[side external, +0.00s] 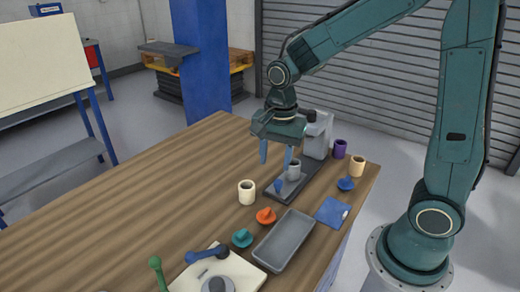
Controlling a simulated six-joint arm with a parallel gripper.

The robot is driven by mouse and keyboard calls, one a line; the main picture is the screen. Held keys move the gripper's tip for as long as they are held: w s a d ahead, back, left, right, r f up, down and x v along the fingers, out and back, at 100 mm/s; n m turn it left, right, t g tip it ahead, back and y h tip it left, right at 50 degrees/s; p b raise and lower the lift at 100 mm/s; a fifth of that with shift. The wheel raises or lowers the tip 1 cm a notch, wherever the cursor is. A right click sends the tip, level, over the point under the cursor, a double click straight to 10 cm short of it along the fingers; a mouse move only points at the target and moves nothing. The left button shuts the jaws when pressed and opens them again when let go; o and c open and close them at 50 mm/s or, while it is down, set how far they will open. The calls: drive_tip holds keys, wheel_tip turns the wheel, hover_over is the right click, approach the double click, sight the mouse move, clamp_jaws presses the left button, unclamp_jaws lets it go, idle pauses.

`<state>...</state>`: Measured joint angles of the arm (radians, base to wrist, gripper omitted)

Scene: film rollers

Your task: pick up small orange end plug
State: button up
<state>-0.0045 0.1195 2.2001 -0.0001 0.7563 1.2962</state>
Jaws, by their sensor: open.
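The small orange end plug (266,216) sits on the wooden table, between a cream roller (247,192) and the grey tray (297,222). My gripper (275,165) hangs above the table with its fingers pointing down. Its two blue-grey fingers are apart and nothing shows between them. It is above and behind the orange plug, close to a grey fixture (317,136), and does not touch the plug. One finger partly overlaps the view of the fixture and the grey roller (294,170) there.
A teal plug (242,238) and blue plugs (346,184) (278,187) are nearby. A purple roller (340,149) and another cream roller (357,166) stand at the right. A blue pad (333,212) lies beside the tray. A cream board (238,275) is in front. The table's left side is clear.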

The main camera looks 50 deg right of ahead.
drive_tip(key=f, duration=0.1)
drive_tip(key=w+f+m, duration=0.1)
drive_tip(key=f+m, duration=0.1)
drive_tip(key=shift+w+f+g, duration=0.25)
drive_tip(key=shift+w+g, duration=0.1)
drive_tip(key=shift+g, duration=0.05)
drive_tip(key=shift+f, duration=0.1)
hover_over(268, 209)
drive_tip(key=shift+f, duration=4.2)
drive_tip(key=shift+f, duration=2.6)
drive_tip(key=shift+c, duration=0.4)
clamp_jaws()
